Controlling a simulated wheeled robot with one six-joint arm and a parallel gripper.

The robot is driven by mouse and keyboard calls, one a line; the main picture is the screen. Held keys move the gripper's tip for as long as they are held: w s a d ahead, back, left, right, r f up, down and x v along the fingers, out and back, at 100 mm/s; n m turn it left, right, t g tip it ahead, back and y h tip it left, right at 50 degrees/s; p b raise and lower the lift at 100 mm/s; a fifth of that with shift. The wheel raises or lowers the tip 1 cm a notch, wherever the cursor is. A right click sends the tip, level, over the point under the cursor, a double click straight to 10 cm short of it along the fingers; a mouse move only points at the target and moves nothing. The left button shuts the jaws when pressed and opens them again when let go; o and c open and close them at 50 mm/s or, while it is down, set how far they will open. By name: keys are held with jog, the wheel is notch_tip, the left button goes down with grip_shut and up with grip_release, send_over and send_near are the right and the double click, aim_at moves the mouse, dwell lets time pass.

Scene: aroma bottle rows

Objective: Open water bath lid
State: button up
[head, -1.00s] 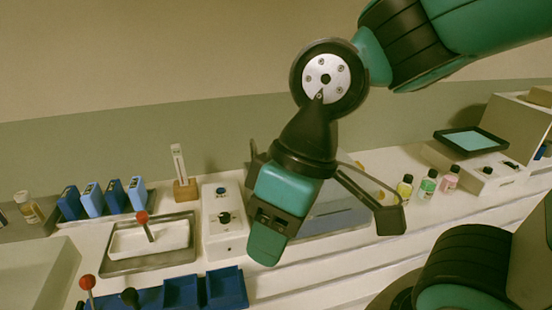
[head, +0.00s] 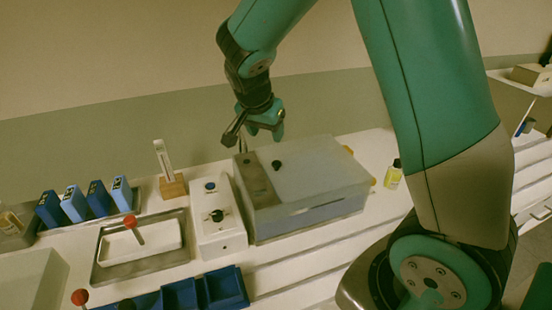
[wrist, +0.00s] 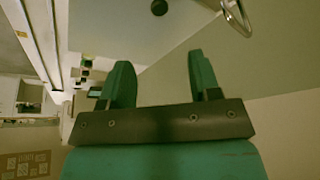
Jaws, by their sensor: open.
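The water bath (head: 315,214) is a grey box on the bench in the middle of the head view. Its pale flat lid (head: 325,170) lies down over the top and looks shut. A small black knob (head: 277,165) sits near the lid's left side; a similar dark knob (wrist: 159,7) shows at the top of the wrist view. My gripper (head: 256,128) is open and empty above the bath's back left corner, apart from the knob. In the wrist view its two teal fingers (wrist: 162,78) stand apart with nothing between them. A curved metal piece (wrist: 237,16) shows at the top right there.
A white control unit (head: 220,222) stands directly left of the bath. A wooden stand with a thermometer (head: 172,182) is behind it. A tray with a white dish (head: 140,240), blue bottles (head: 73,203) and blue bins (head: 205,290) lie left. A yellow bottle (head: 393,176) stands right.

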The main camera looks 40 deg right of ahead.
aim_at(276, 163)
jog(key=p+x, duration=0.2)
jog(key=x, duration=1.2)
jog(key=shift+p, duration=0.35)
jog(key=shift+c, duration=0.5)
grip_shut()
jog(key=shift+a+r, duration=0.1)
